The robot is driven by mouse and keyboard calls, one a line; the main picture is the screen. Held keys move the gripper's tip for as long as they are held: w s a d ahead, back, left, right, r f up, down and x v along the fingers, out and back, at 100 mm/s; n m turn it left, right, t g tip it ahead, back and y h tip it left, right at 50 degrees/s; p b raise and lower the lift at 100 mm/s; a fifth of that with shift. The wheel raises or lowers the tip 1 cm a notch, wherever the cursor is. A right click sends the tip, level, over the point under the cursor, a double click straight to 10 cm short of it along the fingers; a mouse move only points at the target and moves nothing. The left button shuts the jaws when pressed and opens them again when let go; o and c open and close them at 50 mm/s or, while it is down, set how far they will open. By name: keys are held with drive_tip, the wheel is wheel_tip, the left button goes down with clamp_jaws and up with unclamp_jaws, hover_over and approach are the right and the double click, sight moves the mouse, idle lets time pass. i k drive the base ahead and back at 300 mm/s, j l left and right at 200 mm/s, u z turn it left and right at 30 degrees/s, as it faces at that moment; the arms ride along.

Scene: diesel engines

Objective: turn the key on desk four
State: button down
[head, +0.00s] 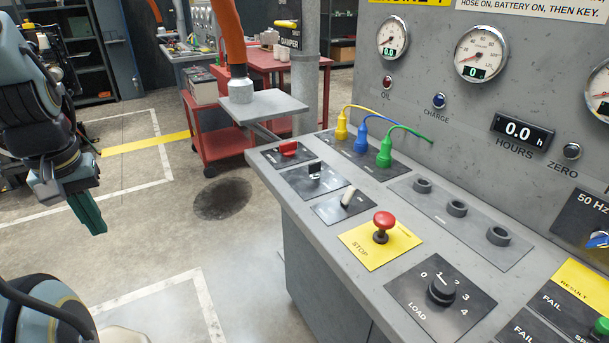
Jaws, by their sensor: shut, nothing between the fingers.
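Desk four (330,240) is a grey console running from the centre to the lower right. A red handle (288,148), a small black key-like switch (314,170) and a pale lever (348,196) sit in a row on dark plates along its left edge. The black piece looks most like the key, but its label is too small to read. My gripper (90,213), with green fingers, hangs shut and empty over the floor at the left, well apart from the desk.
A red stop button (384,222) and a load knob (441,291) stand nearer on the desk. Yellow, blue and green plugs (362,138) stand behind. An orange hose (229,35) meets a grey shelf (262,106) beyond. A red cart (215,130) stands farther back. Floor between gripper and desk is clear.

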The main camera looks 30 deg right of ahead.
sight(315, 166)
drive_tip(key=i+z, duration=0.2)
drive_tip(key=z, duration=0.3)
drive_tip(key=i+z, duration=0.15)
drive_tip(key=z, duration=0.3)
